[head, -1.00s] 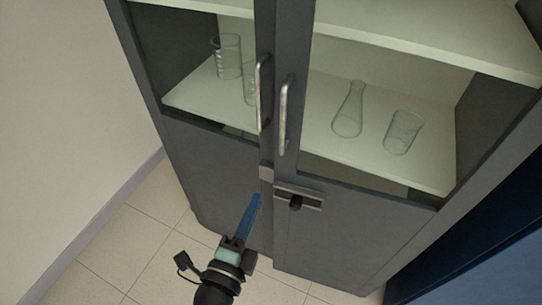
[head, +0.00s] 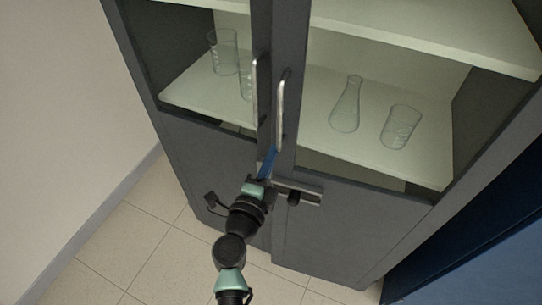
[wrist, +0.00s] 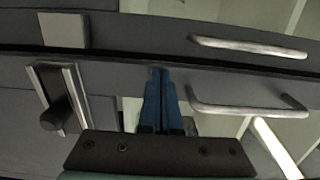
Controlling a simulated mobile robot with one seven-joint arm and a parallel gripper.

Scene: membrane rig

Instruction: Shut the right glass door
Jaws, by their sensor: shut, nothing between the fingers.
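The right glass door (head: 291,40) has a dark grey frame and a silver bar handle (head: 281,112) on its left stile. Its front edge seems to stand slightly forward of the left door (head: 257,35); I cannot tell how wide any gap is. My gripper (head: 271,152), with blue fingers, is shut and empty, just below the handle's lower end. In the wrist view, the shut fingertips (wrist: 157,74) lie over the right door's stile by the dark seam, between the handle (wrist: 250,108) and a latch. I cannot tell whether they touch the door.
The latch with a black knob (head: 294,197) is just right of my gripper. The left door's handle (head: 255,95) is close by. Glassware, including a flask (head: 346,105) and a beaker (head: 400,127), stands on the shelf. A wall is left, a blue surface (head: 470,255) right.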

